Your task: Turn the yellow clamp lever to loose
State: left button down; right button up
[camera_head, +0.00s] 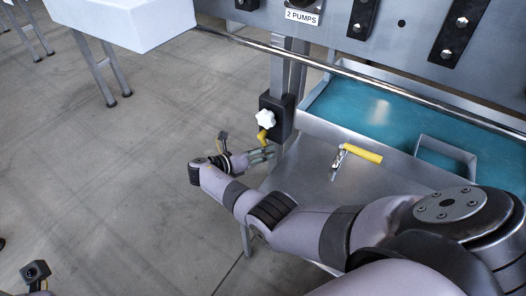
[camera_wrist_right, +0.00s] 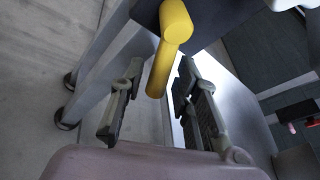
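My right gripper (camera_head: 263,155) is just below the lever in the head view. In the right wrist view the lever (camera_wrist_right: 166,55) has a round head at the top and its shaft points down between the two fingers of my right gripper (camera_wrist_right: 158,75). The fingers are apart, with a visible gap on each side of the shaft. My left gripper is out of view.
A steel bench (camera_head: 312,183) carries a separate clamp with a yellow handle (camera_head: 361,153), right of my right gripper. Behind it is a teal-lined tray (camera_head: 375,108). A panel with a "2 PUMPS" label (camera_head: 302,17) hangs above. Open floor (camera_head: 110,190) lies left.

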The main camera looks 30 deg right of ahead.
jog(key=shift+o, duration=0.2)
jog(key=shift+a, duration=0.1)
jog(key=v, duration=1.2)
